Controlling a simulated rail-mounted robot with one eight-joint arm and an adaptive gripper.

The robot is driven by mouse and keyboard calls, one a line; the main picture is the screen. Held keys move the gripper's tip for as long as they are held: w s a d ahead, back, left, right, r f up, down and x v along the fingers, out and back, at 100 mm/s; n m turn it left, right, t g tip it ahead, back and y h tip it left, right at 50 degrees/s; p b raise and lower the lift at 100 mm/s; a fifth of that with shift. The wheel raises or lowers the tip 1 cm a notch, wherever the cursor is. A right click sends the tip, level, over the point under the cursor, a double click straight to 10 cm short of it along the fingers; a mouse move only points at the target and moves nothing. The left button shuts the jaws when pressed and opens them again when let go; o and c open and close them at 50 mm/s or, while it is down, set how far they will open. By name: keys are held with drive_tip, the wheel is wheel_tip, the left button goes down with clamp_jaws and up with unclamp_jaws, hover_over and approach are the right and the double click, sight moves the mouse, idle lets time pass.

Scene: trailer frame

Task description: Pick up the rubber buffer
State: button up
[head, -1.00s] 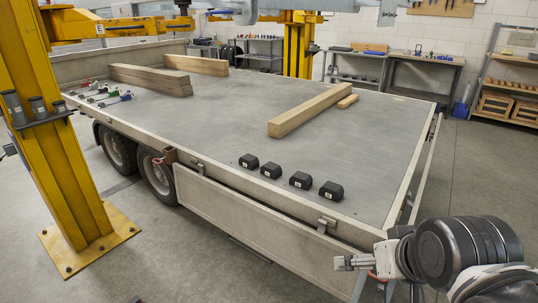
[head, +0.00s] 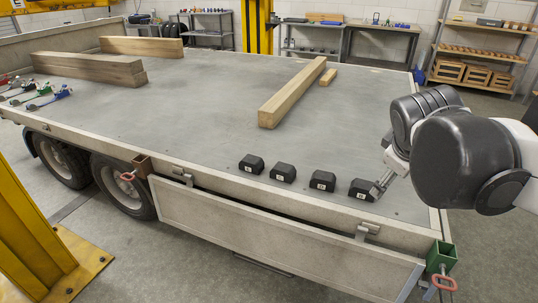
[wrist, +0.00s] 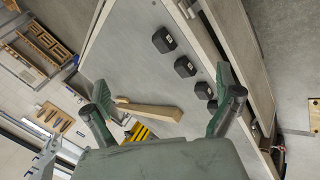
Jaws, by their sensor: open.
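Several black rubber buffers with small white labels stand in a row along the near side of the grey trailer deck (head: 200,110). From left to right in the head view they are one buffer (head: 251,165), a second (head: 283,173), a third (head: 322,181) and the rightmost (head: 361,190). My gripper (head: 379,188) is open beside the right end of the rightmost buffer; whether it touches is unclear. In the wrist view the row runs up and left from the right finger, one buffer (wrist: 164,40) standing clear. Nothing shows held between the fingers.
A long timber beam (head: 292,92) and a short block (head: 328,77) lie behind the buffers. More timbers (head: 90,70) and coloured ratchet straps (head: 42,102) lie at the left. The near side board (head: 250,215) edges the deck. The deck's middle is clear.

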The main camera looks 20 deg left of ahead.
drive_tip(key=w+a+f+n+t+b, duration=0.15)
drive_tip(key=w+a+f+n, duration=0.25)
drive_tip(key=w+a+n, duration=0.55)
drive_tip(key=n+t+h+b, duration=0.1)
drive_tip(key=n+t+b, duration=0.4)
drive_tip(key=n, duration=0.9)
approach(247, 167)
drive_tip(key=shift+g, duration=0.25)
drive_tip(key=x, duration=0.2)
drive_tip(key=b+x, duration=0.1)
drive_tip(key=x, duration=0.1)
drive_tip(key=b+x, duration=0.1)
drive_tip(key=x, duration=0.2)
drive_tip(key=shift+w+a+r, duration=0.1)
drive_tip(key=shift+w+r, duration=0.05)
drive_tip(key=shift+r, duration=0.15)
drive_tip(key=shift+d+r+b+x, duration=0.15)
drive_tip(key=shift+b+x, duration=0.4)
drive_tip(key=shift+x, duration=0.9)
drive_tip(key=shift+d+r+b+x, duration=0.15)
drive_tip(key=shift+b+x, duration=0.4)
drive_tip(key=shift+x, duration=0.95)
drive_tip(key=shift+c, duration=0.2)
drive_tip(key=c, duration=1.3)
